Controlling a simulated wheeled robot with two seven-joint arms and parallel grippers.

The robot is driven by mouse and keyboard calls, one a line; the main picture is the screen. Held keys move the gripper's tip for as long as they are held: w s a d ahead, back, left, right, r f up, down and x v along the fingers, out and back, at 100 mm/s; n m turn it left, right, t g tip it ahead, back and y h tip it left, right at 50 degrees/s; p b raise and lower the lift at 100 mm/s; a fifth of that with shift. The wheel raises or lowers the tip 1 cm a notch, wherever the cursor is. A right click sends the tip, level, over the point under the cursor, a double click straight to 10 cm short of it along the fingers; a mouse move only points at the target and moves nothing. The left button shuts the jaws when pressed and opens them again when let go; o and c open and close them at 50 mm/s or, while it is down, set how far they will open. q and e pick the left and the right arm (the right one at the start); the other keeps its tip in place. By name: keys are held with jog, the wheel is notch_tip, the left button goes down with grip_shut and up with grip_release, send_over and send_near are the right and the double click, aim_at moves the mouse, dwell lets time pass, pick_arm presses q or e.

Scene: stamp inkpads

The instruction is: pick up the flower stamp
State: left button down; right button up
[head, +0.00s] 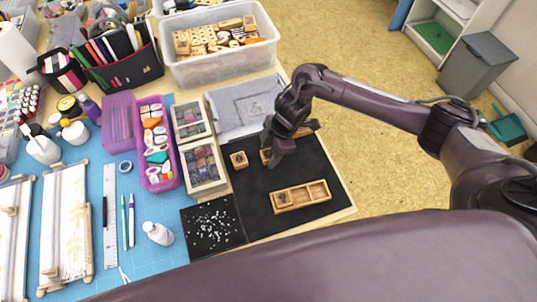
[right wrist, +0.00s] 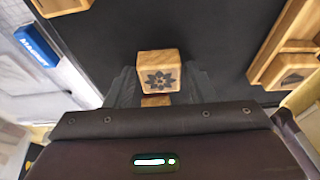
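The flower stamp (right wrist: 158,70) is a small wooden block with a dark flower print on its face, in the middle of the right wrist view. My right gripper (right wrist: 160,82) has one finger against each side of it, with no clear gap. In the head view my right gripper (head: 276,153) points down over the dark mat (head: 248,205), and its fingers partly hide the wood between them. I cannot tell how far the stamp is above the mat. My left gripper is not in view.
A small wooden stamp (head: 238,159) stands left of my gripper. A wooden compartment tray (head: 303,196) holding a stamp lies in front. A clear bin (head: 222,70) of stamps stands at the back. Boxes of inkpads (head: 203,166) stand at the left.

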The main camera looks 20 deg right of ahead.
aim_at(270, 153)
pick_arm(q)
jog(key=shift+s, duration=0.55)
pick_arm(e)
jog(key=c, duration=0.7)
jog(key=shift+r, duration=0.1)
